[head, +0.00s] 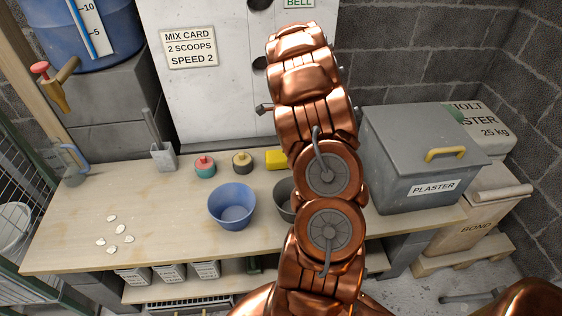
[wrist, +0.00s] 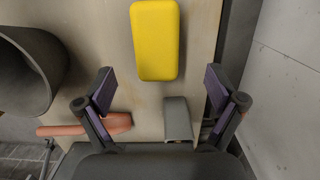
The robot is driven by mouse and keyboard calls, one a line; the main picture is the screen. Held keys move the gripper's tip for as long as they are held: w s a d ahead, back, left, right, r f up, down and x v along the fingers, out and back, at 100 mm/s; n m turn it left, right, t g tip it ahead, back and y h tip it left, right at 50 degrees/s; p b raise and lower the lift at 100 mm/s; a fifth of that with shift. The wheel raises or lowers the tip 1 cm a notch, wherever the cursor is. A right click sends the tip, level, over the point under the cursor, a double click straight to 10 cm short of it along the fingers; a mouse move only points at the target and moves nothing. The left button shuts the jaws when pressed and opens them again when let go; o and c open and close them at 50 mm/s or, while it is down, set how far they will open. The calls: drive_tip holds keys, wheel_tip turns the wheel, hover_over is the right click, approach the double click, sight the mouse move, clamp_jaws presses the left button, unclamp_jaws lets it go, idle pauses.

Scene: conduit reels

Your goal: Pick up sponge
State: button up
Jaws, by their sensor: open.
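The sponge is a yellow rounded block. In the head view the sponge (head: 276,159) lies on the wooden bench near its back edge, partly hidden behind my arm. In the wrist view the sponge (wrist: 156,41) lies on the bench, ahead of my gripper and roughly centred between its fingers. My gripper (wrist: 160,90) is open and empty in the wrist view, with its two dark fingers spread apart. The sponge is beyond the fingertips, not between them. In the head view my gripper is hidden behind my copper arm.
A blue bowl (head: 232,206) and a dark bowl (head: 284,199) stand in front of the sponge. The dark bowl also shows in the wrist view (wrist: 30,68). A grey plaster bin (head: 424,155) stands right.

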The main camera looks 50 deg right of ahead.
sight(281, 154)
drive_tip(key=shift+w+a+f+p, duration=0.1)
drive_tip(key=shift+a+f, duration=0.1)
drive_tip(key=shift+f, duration=1)
drive_tip(key=shift+w+a+f+p, duration=0.1)
drive_tip(key=shift+a+f, duration=0.15)
drive_tip(key=shift+f, duration=1)
drive_tip(key=shift+w+a+f+p, duration=0.1)
drive_tip(key=shift+a+f, duration=0.1)
drive_tip(key=shift+f, duration=1)
drive_tip(key=shift+s, duration=0.1)
drive_tip(key=c, duration=1.1)
drive_tip(key=shift+c, duration=0.2)
wheel_tip(281, 154, up, 10)
drive_tip(key=shift+r+b, duration=0.1)
drive_tip(key=shift+b, duration=0.2)
